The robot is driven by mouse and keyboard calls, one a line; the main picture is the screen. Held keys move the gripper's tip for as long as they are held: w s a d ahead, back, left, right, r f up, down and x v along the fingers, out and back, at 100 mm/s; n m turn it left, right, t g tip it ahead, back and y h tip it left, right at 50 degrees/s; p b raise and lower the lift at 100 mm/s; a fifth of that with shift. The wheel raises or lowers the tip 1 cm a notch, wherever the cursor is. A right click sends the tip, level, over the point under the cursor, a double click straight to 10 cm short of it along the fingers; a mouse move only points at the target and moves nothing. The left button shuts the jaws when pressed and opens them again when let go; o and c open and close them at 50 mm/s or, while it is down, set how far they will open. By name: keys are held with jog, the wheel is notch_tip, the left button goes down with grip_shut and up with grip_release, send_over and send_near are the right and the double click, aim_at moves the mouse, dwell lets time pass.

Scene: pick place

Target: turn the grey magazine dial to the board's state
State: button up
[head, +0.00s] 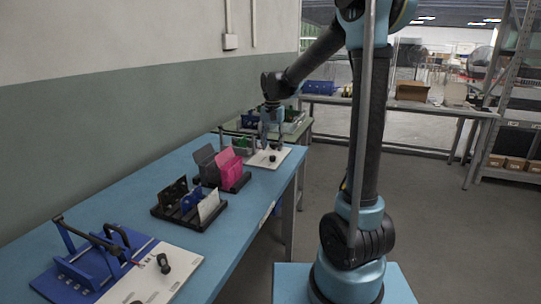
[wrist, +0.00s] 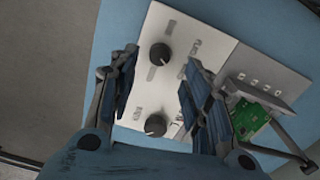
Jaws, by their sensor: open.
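In the wrist view a pale panel (wrist: 172,88) carries two dark round dials. The upper dial (wrist: 159,54) shows between my open fingertips. The lower dial (wrist: 155,125) is closer to the palm, between the finger bases, and has a pale mark. I cannot tell which is the grey magazine dial, nor read the small labels. A green circuit board (wrist: 249,118) sits in a grey holder right of the panel. My gripper (wrist: 160,62) is open and empty, above the panel. In the head view my gripper (head: 272,128) is over the far station's white panel (head: 283,152).
On the blue table (head: 231,245), a rack holds a magenta plate (head: 229,170) and grey plates. A nearer black rack (head: 187,222) holds black, blue and white plates. A second station with a blue base (head: 75,271) and white panel (head: 160,284) stands nearest.

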aim_at(273, 156)
jog(key=shift+f, duration=2.35)
jog(key=shift+c, duration=0.3)
